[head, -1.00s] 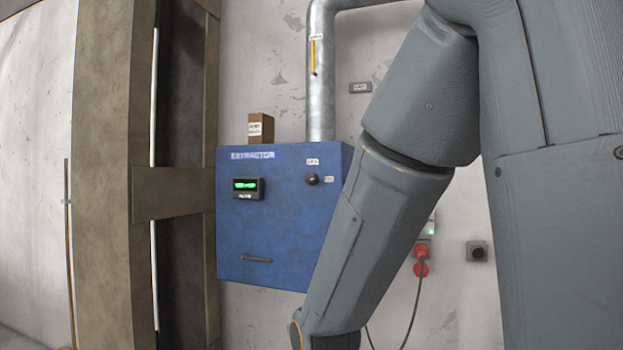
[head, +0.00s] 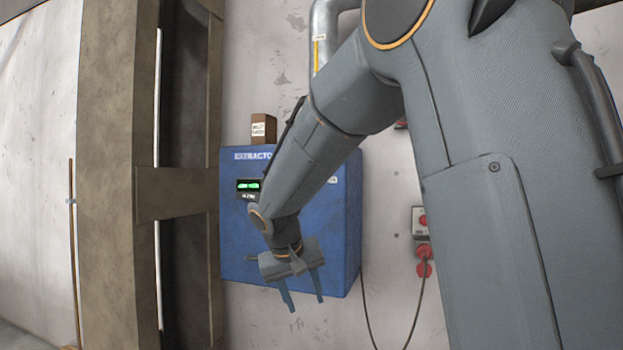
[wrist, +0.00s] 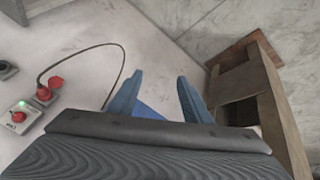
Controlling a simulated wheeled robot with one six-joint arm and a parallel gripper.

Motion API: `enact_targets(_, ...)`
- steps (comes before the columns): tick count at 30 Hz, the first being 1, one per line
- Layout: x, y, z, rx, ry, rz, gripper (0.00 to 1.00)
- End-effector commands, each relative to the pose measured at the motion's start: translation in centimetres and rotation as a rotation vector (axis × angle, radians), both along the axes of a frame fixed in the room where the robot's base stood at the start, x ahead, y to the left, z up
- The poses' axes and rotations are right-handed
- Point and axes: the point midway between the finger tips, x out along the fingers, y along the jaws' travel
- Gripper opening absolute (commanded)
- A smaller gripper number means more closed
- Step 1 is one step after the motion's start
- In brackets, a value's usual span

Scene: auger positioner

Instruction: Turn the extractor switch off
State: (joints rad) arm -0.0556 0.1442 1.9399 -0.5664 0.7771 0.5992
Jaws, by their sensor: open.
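The blue extractor box (head: 236,235) hangs on the wall, with a lit green display (head: 248,185) on its front. Its black rotary knob is hidden behind my arm in the head view. My gripper (head: 306,302) is open and empty, fingers pointing down, in front of the box's lower part. In the wrist view my gripper's fingers (wrist: 155,98) are apart, with a small piece of blue box (wrist: 153,112) between them.
A red plug (head: 424,260) with a hanging cable is on the wall to the right, below a small switch box (head: 420,219). A brown beam (head: 110,200) stands at left. A small brown block (head: 263,128) sits on top of the box. A metal duct (head: 324,40) rises above.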

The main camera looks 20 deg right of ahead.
Motion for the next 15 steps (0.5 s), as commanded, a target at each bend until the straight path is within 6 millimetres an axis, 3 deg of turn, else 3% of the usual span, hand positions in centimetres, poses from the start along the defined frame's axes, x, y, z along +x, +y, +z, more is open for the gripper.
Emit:
enact_targets(1, 3.1, -0.6, 3.4, -0.038, -0.073, -0.029, 0.44)
enact_targets(3, 6.8, -1.6, 8.4, -0.092, -0.183, -0.083, 0.44)
enact_targets(6, 11.0, -2.9, 15.6, -0.154, -0.347, -0.162, 0.44)
enact_targets(9, 13.7, -3.8, 21.9, -0.198, -0.493, -0.233, 0.44)
enact_targets(12, 15.1, -4.4, 26.5, -0.223, -0.604, -0.283, 0.44)
enact_targets(15, 15.7, -4.7, 29.1, -0.236, -0.667, -0.312, 0.44)
